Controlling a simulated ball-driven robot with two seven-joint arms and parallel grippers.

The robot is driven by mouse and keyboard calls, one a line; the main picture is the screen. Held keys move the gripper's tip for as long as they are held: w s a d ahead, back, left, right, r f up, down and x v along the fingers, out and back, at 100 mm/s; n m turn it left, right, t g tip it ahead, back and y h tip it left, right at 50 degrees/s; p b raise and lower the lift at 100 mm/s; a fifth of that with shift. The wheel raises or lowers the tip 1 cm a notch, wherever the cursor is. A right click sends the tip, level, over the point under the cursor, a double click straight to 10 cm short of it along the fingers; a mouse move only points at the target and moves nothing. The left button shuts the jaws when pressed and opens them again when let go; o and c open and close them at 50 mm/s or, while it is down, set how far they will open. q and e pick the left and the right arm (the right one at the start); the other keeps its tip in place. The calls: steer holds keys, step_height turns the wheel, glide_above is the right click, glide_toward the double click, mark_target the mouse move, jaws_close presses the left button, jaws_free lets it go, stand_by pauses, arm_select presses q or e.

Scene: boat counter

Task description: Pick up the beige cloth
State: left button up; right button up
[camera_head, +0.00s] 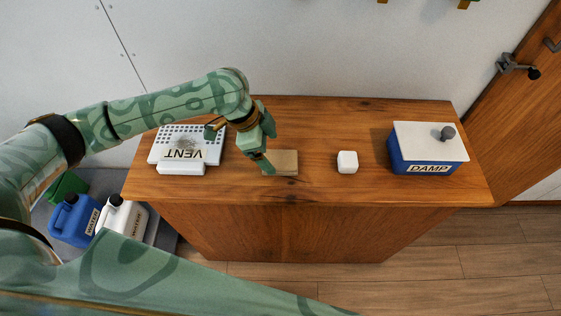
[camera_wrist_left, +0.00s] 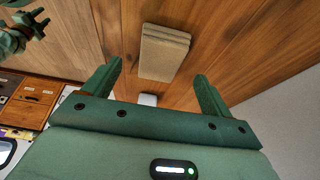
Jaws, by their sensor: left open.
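The beige cloth (camera_head: 284,163) is a folded flat block lying on the wooden counter, left of the middle. My left gripper (camera_head: 266,160) is just above its left end in the head view, fingers pointing down. In the left wrist view the cloth (camera_wrist_left: 163,55) shows ahead, between and beyond the two open fingers (camera_wrist_left: 158,70). The gripper is open and holds nothing. A green part, apparently my right gripper (camera_wrist_left: 27,27), shows small at the upper left of the wrist view; its jaws are unclear.
A white block (camera_head: 347,162) stands to the right of the cloth. A blue DAMP box (camera_head: 427,168) with a white lid is at the right end. A white VENT unit (camera_head: 182,168) is at the left, beneath my left arm. The counter (camera_head: 320,188) between them is bare.

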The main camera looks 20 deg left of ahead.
mark_target(279, 159)
arm_select(q)
steer(key=b+x, duration=0.2)
steer(key=x, duration=0.3)
steer(key=shift+w, duration=0.1)
steer(key=shift+r, duration=0.15)
steer(key=c, duration=1.1)
steer(key=shift+r, duration=0.1)
steer(key=shift+r, duration=0.2)
step_height(279, 159, up, 3)
steer(key=shift+f+p, duration=0.2)
steer(key=shift+p, duration=0.75)
steer(key=s+r+p, duration=0.2)
steer(key=s+r, duration=0.1)
steer(key=s, duration=0.1)
steer(key=s+r+p, duration=0.2)
steer(key=s+r, duration=0.1)
steer(key=s, duration=0.2)
steer(key=s+r+p, duration=0.2)
steer(key=s+r, duration=0.1)
steer(key=s, duration=0.2)
steer(key=shift+a+r, duration=0.25)
steer(key=shift+r, duration=0.15)
